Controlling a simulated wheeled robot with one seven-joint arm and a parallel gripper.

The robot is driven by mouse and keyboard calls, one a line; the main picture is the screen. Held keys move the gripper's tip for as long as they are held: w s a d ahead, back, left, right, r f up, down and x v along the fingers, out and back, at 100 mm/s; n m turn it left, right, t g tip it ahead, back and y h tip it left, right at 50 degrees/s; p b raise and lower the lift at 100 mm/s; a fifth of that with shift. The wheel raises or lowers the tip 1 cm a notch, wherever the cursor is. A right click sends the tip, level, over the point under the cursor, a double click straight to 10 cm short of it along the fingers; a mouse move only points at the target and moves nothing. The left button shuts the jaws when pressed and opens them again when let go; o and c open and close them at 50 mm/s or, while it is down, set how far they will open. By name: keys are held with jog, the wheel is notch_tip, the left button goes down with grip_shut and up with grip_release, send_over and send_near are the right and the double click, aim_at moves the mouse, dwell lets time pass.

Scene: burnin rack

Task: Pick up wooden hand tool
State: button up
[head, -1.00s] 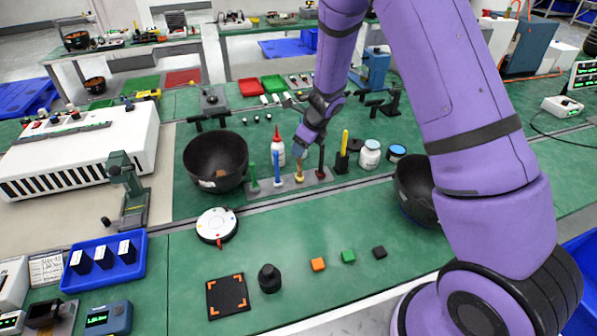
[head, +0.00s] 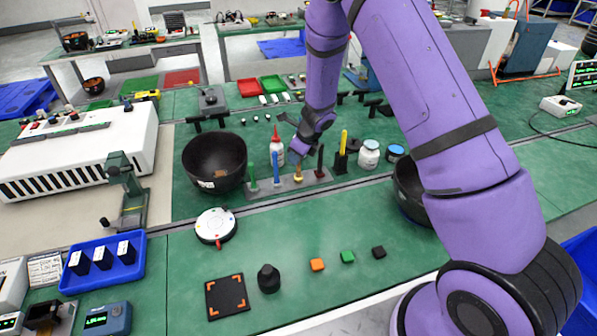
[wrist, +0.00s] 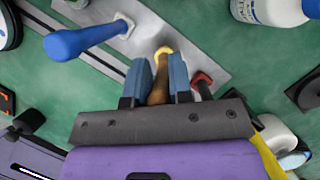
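The wooden hand tool (wrist: 160,82), a brown shaft with a yellow collar, stands upright in the grey tool holder (wrist: 214,40). In the head view the tool (head: 298,172) stands between a blue tool (head: 276,168) and a dark red tool (head: 319,161). My gripper (wrist: 163,66) points down over it, with one blue finger on each side of the shaft. The fingers look open around it, with little room either side. The gripper (head: 299,156) hides the tool's upper end in the head view.
A green tool (head: 253,178) stands at the holder's left end. A white bottle with a red tip (head: 277,152) is just behind. A black bowl (head: 214,163) is left, and a yellow-handled tool in a black stand (head: 342,155) is right.

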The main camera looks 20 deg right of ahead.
grip_shut()
jog(key=shift+r, duration=0.15)
jog(key=shift+r, duration=0.55)
jog(key=v, duration=0.2)
jog(key=shift+s+a+r, duration=0.1)
jog(key=shift+s+r, duration=0.15)
jog(key=shift+s, duration=0.05)
jog(key=s+d+r, duration=0.1)
jog(key=s+d, duration=0.2)
jog(key=s, duration=1.1)
jog(key=shift+s+d, duration=0.25)
jog(key=shift+d, duration=0.05)
jog(key=shift+r, duration=0.15)
